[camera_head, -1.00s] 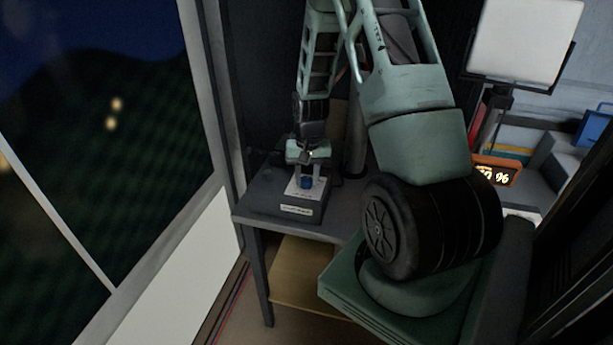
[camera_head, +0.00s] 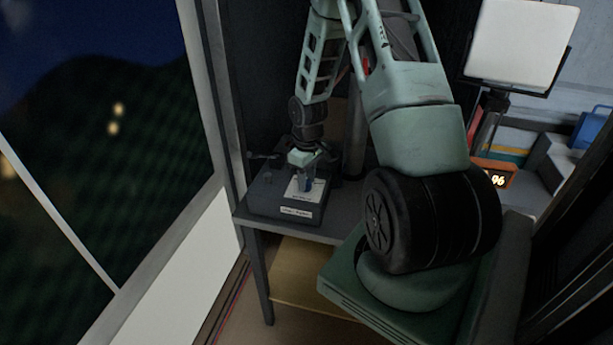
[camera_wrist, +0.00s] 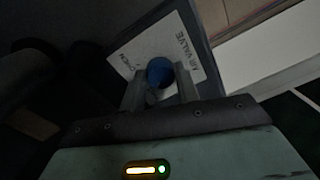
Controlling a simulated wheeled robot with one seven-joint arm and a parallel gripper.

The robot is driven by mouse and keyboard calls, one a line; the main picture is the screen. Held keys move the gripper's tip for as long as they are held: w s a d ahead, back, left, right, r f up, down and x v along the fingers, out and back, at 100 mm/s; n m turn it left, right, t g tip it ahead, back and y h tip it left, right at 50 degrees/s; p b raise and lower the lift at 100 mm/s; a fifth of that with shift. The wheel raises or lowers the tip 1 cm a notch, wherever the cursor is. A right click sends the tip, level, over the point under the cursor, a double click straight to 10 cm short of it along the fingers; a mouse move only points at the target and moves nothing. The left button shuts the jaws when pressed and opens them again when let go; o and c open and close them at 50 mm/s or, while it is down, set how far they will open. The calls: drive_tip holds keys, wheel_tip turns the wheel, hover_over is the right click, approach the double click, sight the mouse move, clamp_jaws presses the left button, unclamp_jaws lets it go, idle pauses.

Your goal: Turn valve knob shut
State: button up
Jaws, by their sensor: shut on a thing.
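The valve knob (camera_wrist: 160,71) is blue and round. It stands on a white plate (camera_wrist: 190,50) lettered "AIR VALVE" in the wrist view. The plate is on top of a dark box (camera_head: 262,197) with a label on its front, on the table in the head view. My gripper (camera_wrist: 160,82) points down over the plate, with one finger on each side of the knob, shut on it. In the head view the knob (camera_head: 308,184) is partly hidden by the fingers. Which way the knob is turned cannot be told.
The box stands on a small grey table (camera_head: 343,222) by the window side. A dark post (camera_head: 355,140) rises behind my gripper.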

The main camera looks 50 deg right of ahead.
sight(308, 180)
drive_tip(key=shift+n, duration=0.6)
drive_tip(key=shift+w, duration=0.1)
drive_tip(key=o, duration=1)
drive_tip(key=shift+c, duration=0.2)
drive_tip(key=shift+r, duration=0.1)
wheel_tip(308, 180, up, 17)
drive_tip(key=shift+d+r+b, duration=0.15)
drive_tip(key=shift+d+b, duration=0.2)
drive_tip(key=shift+b, duration=0.1)
